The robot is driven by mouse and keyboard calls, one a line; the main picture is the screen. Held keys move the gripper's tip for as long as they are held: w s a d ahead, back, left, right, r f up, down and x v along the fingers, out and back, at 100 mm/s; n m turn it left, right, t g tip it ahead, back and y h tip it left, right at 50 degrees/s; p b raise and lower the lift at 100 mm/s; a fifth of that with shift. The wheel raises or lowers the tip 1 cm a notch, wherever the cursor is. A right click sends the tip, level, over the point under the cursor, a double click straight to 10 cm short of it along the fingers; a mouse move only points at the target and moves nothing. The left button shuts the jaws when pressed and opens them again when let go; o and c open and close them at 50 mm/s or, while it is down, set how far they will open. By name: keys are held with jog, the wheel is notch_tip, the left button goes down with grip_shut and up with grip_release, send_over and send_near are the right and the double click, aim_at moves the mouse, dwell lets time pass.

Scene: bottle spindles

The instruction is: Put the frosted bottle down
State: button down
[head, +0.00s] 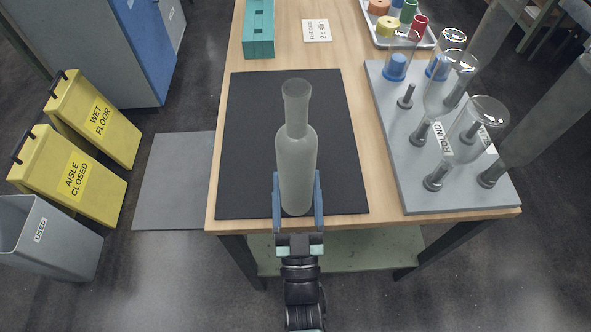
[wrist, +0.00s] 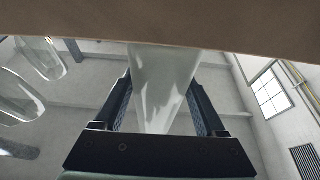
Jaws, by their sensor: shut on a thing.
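The frosted bottle (head: 297,160) is pale, cloudy glass with a long neck. In the head view it stands upright over the near part of the black mat (head: 255,130), its mouth toward the camera. My gripper (head: 297,178) is shut on its body, one blue finger on each side. In the wrist view the bottle (wrist: 162,75) passes between the fingers (wrist: 160,95), and its end at the top of the picture is cut off by a brown band. I cannot tell whether the base touches the mat.
A grey peg board (head: 398,150) with clear glass bottles on several pegs stands right of the mat. A tray (head: 432,38) of coloured pieces and a teal box (head: 258,30) are farther back. The mat around the bottle is clear. A grey bin (head: 45,245) stands at left.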

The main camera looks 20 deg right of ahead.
jog(key=w, duration=0.1)
jog(key=w+d, duration=0.1)
jog(key=w, duration=0.1)
jog(key=shift+r, duration=0.15)
jog(key=shift+w+f, duration=0.15)
jog(key=shift+f, duration=0.15)
jog(key=shift+f, duration=0.2)
grip_release()
jog(key=shift+r, duration=0.1)
jog(key=b+v, duration=0.1)
jog(key=v, duration=1.1)
